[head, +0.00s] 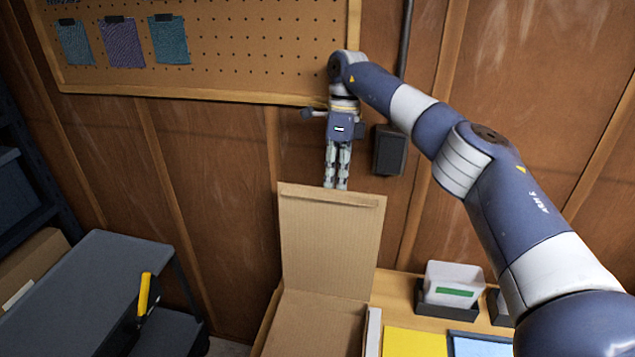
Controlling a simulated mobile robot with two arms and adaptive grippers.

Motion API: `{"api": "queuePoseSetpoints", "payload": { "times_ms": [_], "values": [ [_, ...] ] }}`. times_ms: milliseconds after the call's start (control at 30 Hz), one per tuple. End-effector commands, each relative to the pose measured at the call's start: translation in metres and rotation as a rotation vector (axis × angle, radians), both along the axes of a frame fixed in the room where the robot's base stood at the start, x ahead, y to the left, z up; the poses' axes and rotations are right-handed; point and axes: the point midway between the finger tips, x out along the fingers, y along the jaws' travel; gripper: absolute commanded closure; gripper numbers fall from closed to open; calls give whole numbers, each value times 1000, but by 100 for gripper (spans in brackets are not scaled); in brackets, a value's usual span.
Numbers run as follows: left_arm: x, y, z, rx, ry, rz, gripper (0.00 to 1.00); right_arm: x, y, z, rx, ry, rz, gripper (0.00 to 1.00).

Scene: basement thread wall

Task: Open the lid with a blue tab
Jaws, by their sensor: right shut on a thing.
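A cardboard box (317,321) stands open at the bottom centre, and its inside shows. Its cardboard lid (325,243) stands up at the back, close to vertical, with its top edge toward the wall. My right gripper (337,186) points down at the lid's top edge, its fingers close together and shut on the lid there. The fingertips meet the edge, so the exact grip is hard to see. No blue tab shows on the lid; it may be hidden. My left gripper is out of view.
A pegboard (245,45) with fabric swatches hangs on the wood wall. A black wall box (389,150) is right of the gripper. A grey cart (85,290) with a yellow-handled tool (144,294) stands left. A white bin (453,285) and yellow sheet (414,342) are right of the box.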

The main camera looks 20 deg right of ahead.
Motion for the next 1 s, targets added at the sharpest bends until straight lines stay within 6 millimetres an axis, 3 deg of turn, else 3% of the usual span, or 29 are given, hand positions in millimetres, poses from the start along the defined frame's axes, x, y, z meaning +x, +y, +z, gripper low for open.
{"api": "queuePoseSetpoints", "payload": {
  "times_ms": [33,533,667,867,1000],
  "values": [
    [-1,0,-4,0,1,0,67,-5,-5,-31,-18,34,2,100],
    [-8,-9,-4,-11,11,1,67,-4,-8,-33,-16,34,9,100],
    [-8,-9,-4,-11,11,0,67,-4,-8,-33,-15,33,9,71],
    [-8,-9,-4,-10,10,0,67,-4,-9,-33,-18,33,8,70],
    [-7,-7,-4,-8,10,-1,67,-5,-9,-33,-19,33,6,55]
  ]
}}
